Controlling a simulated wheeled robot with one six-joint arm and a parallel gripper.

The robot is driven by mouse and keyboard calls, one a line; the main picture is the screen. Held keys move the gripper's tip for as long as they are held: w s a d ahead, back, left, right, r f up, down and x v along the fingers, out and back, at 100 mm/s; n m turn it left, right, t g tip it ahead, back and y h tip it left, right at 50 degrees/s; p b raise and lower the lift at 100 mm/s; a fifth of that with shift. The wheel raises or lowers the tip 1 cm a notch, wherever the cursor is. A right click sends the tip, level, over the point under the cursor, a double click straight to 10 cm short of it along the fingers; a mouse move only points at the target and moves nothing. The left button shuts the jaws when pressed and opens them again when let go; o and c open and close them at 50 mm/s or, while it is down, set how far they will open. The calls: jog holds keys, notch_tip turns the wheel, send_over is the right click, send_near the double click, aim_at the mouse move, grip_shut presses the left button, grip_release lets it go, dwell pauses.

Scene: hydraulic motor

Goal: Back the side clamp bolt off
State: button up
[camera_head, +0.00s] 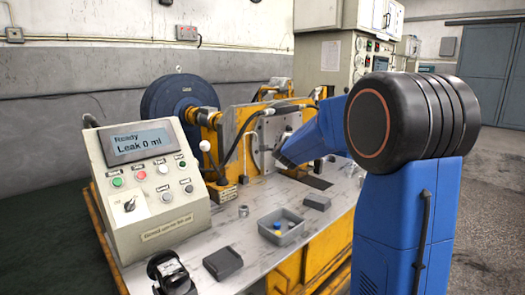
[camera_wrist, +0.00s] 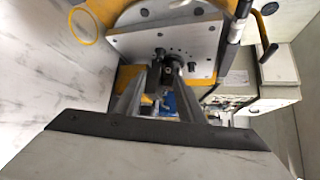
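In the wrist view, my gripper (camera_wrist: 167,72) reaches toward a grey mounting plate (camera_wrist: 205,42) with several holes. Its two long fingers stand with a gap between them, and a small dark part lies at their tips; I cannot tell whether they touch it. I cannot make out the side clamp bolt for certain. In the head view, the plate (camera_head: 268,128) stands upright on the yellow test stand (camera_head: 229,128). My blue arm reaches in from the right and hides the gripper's tips and part of the plate.
A control box (camera_head: 146,185) with a screen reading "Ready, Leak 0 ml" stands at the left. On the bench top (camera_head: 250,262) are a grey tray (camera_head: 290,236) with small parts, a dark block (camera_head: 222,263), another dark block (camera_head: 317,201) and a black device (camera_head: 170,273).

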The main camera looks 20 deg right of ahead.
jog(key=x, duration=1.7)
jog(key=shift+w, duration=0.35)
jog(key=shift+a, duration=0.1)
jog(key=shift+f, duration=0.1)
grip_shut()
